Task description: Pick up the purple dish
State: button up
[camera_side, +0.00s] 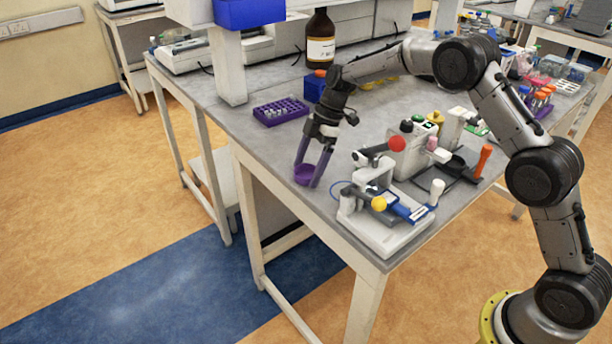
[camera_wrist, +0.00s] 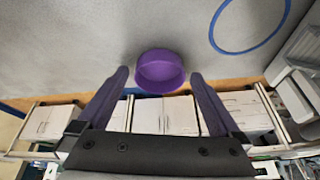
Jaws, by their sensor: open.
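The purple dish (camera_side: 304,175) is a small round open dish on the grey bench top, close to its front edge. In the wrist view the dish (camera_wrist: 160,72) lies near the tips of my fingers, a little beyond them and between their lines. My gripper (camera_side: 309,184) points down at the dish, with its two long purple-grey fingers apart. In the wrist view my gripper (camera_wrist: 159,75) is open and nothing is held. Whether a finger touches the dish I cannot tell.
A white tablet-press device (camera_side: 385,235) with red and yellow knobs stands right of the dish. A blue ring (camera_wrist: 250,48) lies on the bench nearby. A purple tube rack (camera_side: 281,112) and a brown bottle (camera_side: 320,40) stand farther back. The bench edge is close.

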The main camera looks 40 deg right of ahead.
jog(key=c, duration=1.2)
jog(key=shift+c, duration=0.2)
